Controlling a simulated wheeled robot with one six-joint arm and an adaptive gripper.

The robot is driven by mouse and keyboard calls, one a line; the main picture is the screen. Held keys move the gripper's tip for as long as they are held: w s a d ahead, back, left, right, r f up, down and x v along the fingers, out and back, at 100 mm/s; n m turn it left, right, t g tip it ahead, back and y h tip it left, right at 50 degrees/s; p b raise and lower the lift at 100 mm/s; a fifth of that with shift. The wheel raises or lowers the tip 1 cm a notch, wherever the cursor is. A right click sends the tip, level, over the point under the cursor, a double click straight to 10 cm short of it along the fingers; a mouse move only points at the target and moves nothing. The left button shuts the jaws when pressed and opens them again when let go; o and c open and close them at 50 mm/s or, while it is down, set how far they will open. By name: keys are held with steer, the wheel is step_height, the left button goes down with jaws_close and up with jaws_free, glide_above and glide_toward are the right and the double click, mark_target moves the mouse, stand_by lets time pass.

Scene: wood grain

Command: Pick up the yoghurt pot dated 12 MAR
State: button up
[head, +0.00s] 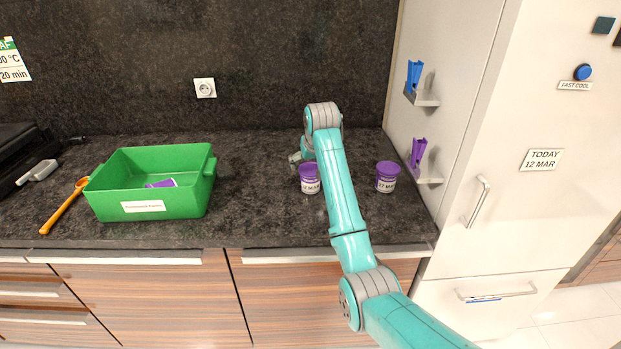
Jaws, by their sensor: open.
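Two purple-lidded yoghurt pots stand upright on the dark counter. The left pot (309,180) has a white label that seems to read 12 MAR, though the print is small. The right pot (387,177) stands on the other side of my arm; its label ends in MAR, but I cannot read its day surely. My gripper (294,158) is open, low over the counter, behind and slightly left of the left pot's lid. My wrist hides part of the area behind that pot. I cannot tell whether the gripper touches it.
A green crate (113,205) on the left holds a purple and white item (161,183). An orange spoon (64,206) lies beside it. Purple (418,153) and blue (414,76) clips sit on right-hand wall ledges. A fridge sign (541,160) reads TODAY 12 MAR.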

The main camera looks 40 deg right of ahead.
steer(key=shift+s+x, duration=0.15)
steer(key=shift+x, duration=1.2)
steer(key=shift+s+x, duration=0.15)
steer(key=shift+x, duration=1.2)
steer(key=shift+f, duration=0.15)
